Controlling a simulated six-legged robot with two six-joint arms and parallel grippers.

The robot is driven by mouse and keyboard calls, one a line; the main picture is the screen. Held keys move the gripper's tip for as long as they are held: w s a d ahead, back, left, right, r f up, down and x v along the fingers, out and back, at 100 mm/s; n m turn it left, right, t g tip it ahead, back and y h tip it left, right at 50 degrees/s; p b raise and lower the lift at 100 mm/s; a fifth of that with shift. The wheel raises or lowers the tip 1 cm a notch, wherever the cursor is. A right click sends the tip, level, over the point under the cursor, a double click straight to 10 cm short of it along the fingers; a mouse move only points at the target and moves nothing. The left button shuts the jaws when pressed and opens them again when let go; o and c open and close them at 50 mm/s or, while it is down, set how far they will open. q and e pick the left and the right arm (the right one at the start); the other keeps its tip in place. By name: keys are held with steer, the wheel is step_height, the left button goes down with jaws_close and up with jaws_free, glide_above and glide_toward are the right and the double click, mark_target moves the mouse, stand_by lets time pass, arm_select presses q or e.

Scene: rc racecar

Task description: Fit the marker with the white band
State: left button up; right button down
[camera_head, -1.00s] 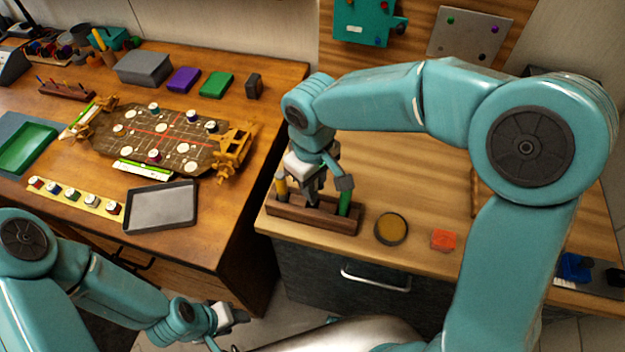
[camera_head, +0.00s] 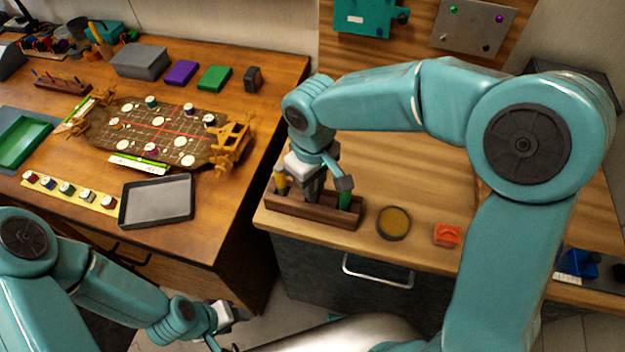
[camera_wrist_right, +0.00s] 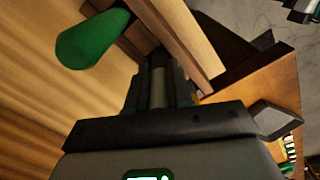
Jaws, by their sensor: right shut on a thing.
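My right gripper (camera_head: 313,192) points down into a wooden tool rack (camera_head: 335,215) on the right-hand counter. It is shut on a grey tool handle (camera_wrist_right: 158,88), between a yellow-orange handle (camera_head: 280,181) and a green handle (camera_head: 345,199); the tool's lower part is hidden. Several small white-topped markers stand on a yellow strip (camera_head: 99,206) on the left table; I cannot tell which has the white band. A brown board (camera_head: 135,140) with white round spots and several pieces lies beyond. My left gripper (camera_head: 236,312) is low in front, apart from everything; its jaws are unclear.
A grey tray (camera_head: 157,201) lies at the left table's front edge. A round yellow-topped tin (camera_head: 393,223) and an orange block (camera_head: 446,235) sit right of the rack. Grey (camera_head: 140,61), purple (camera_head: 181,73) and green (camera_head: 214,78) boxes stand behind the board.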

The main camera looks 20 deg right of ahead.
steer(key=shift+f+b, duration=0.7)
steer(key=shift+f, duration=0.25)
steer(key=c, duration=0.9)
jaws_free()
steer(key=shift+r, duration=0.1)
steer(key=shift+c, duration=0.2)
step_height(320, 180, up, 16)
steer(key=shift+r, duration=0.15)
steer(key=shift+s, duration=0.1)
